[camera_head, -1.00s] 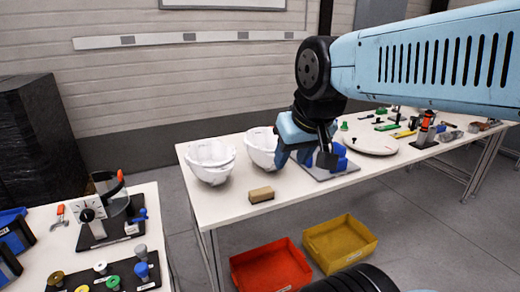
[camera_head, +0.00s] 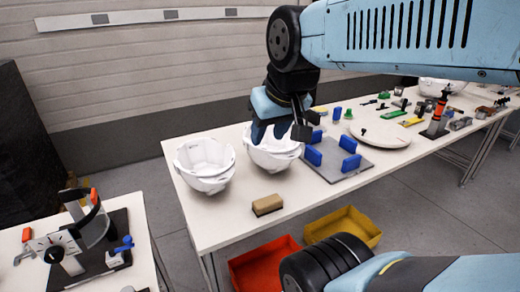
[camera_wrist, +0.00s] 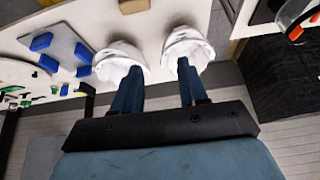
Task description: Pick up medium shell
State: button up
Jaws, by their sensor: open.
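Two white helmet shells stand on the long white table: a left one (camera_head: 205,166) and a right one (camera_head: 272,150). I cannot tell for sure which is the medium shell. My gripper (camera_head: 271,131) is open and hangs above the right shell, its blue fingers hiding part of that shell's top. In the wrist view, turned the other way, the open fingers (camera_wrist: 158,76) overlap both shells: the right shell (camera_wrist: 120,58) behind one fingertip, the left shell (camera_wrist: 188,46) behind the other. No shell is visibly held between the fingers.
A brown block (camera_head: 267,205) lies in front of the shells. A grey plate with blue blocks (camera_head: 349,163) is to their right, near a white disc (camera_head: 380,134). Another white shell-like object (camera_head: 441,87) is farther right. A red bin (camera_head: 265,267) and yellow bin (camera_head: 343,226) are below.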

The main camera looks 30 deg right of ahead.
jog(key=shift+o, duration=0.7)
jog(key=shift+w, duration=0.1)
jog(key=n+g+h, duration=0.2)
jog(key=n+g, duration=0.2)
jog(key=n, duration=0.4)
send_over(262, 164)
jog(key=s+a, duration=0.3)
jog(key=s+a+f+x, duration=0.1)
jog(key=s+a+x, duration=0.1)
jog(key=x, duration=1.9)
jog(key=w+x, duration=0.1)
jog(key=x, duration=0.3)
jog(key=shift+w+d+f, duration=0.15)
jog(key=shift+d+f, duration=0.1)
jog(key=shift+d, duration=0.15)
grip_shut()
